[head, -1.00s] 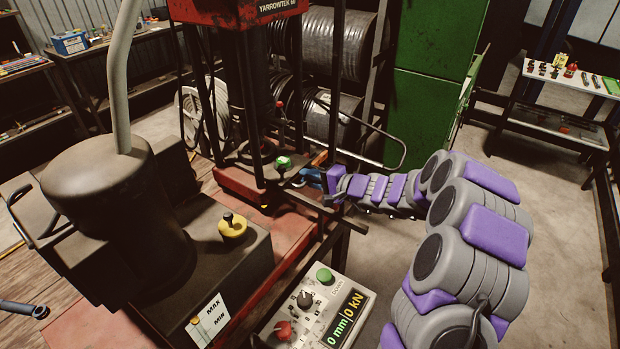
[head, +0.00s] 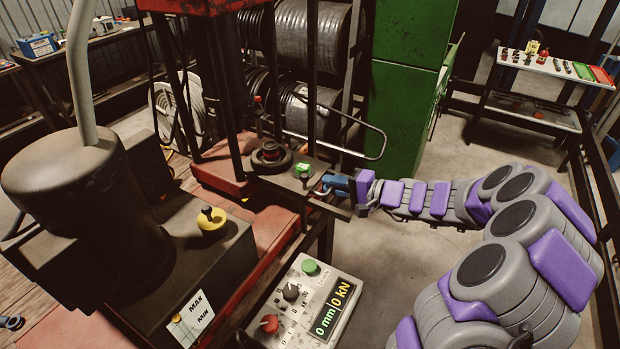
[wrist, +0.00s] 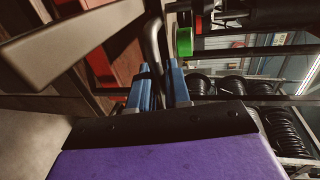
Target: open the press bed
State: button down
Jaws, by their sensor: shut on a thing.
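The press bed (head: 287,180) is a dark slab in the red press frame (head: 228,120). It sticks out to the right of the columns, with a round die (head: 270,158) and a green-topped knob (head: 303,171) on it. My gripper (head: 328,186), with blue fingers, is at the bed's right end, shut on its handle. In the wrist view the dark handle bar (wrist: 153,42) runs between the blue fingers (wrist: 160,88). The green knob (wrist: 184,42) shows just beyond. The handle's far end is hidden by my fingers.
A control box (head: 308,300) with a display reading 0 mm and 0 kN stands in front. A pump unit with a yellow-based knob (head: 211,222) is at left. A green cabinet (head: 408,100) stands behind my arm. Open floor lies right of the bed.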

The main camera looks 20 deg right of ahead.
jog(key=f+v, duration=0.2)
jog(key=v, duration=0.8)
jog(key=shift+s+f, duration=0.25)
jog(key=shift+d, duration=0.1)
jog(key=c, duration=1.3)
grip_release()
jog(key=shift+w, duration=0.1)
jog(key=p+v, duration=0.3)
jog(key=v, duration=1.4)
jog(key=shift+d, duration=0.2)
